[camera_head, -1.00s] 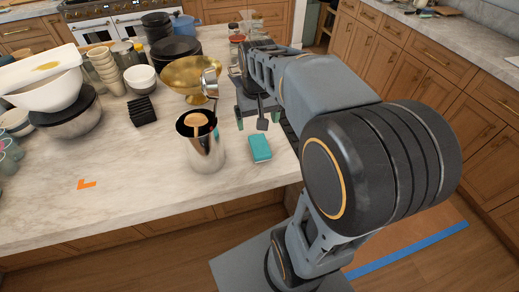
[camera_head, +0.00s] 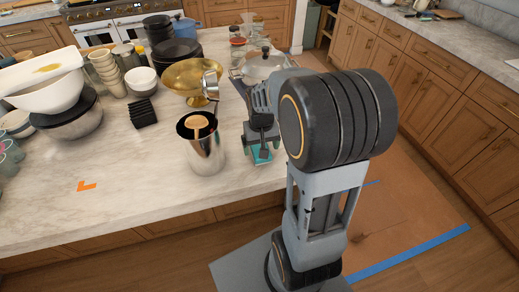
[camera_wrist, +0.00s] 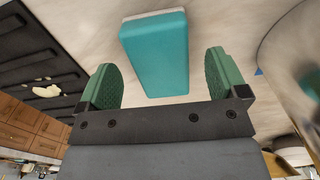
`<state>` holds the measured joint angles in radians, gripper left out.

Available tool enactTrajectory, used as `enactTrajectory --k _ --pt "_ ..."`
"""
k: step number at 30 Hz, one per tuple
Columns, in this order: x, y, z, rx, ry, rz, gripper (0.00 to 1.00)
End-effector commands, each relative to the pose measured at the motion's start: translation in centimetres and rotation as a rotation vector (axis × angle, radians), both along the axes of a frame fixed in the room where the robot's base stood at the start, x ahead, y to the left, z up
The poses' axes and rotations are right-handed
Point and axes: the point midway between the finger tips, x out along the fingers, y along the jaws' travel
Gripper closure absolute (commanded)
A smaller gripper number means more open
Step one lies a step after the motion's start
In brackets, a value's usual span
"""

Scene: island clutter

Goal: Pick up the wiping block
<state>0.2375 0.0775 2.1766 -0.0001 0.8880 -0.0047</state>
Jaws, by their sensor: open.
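The wiping block is a teal rectangular block with a pale edge layer, lying on the marble counter. In the wrist view the wiping block (camera_wrist: 155,53) is just beyond my gripper (camera_wrist: 160,82), between the lines of its two green fingers. The fingers are open and apart, with a gap on each side of the block. In the head view my gripper (camera_head: 261,158) is low over the block (camera_head: 262,154), which is mostly hidden behind it. Whether the fingers reach down beside the block is not clear.
A steel utensil pot (camera_head: 206,155) stands close to the left of my gripper. A gold bowl (camera_head: 191,76) and black stacked trays (camera_head: 142,112) are farther back. A dark ridged mat (camera_wrist: 38,60) lies at the left in the wrist view.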

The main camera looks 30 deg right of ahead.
Motion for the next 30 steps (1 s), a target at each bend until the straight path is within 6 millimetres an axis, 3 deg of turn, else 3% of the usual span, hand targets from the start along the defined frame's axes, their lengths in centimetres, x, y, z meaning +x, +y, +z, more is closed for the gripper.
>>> enactTrajectory --k 6,15,30 --pt "0.0 0.0 -2.2 0.000 0.001 0.000 0.08" --pt "0.0 0.0 -2.4 0.000 -0.001 0.000 0.09" --pt "0.0 0.0 -2.4 0.000 -0.001 0.000 0.57"
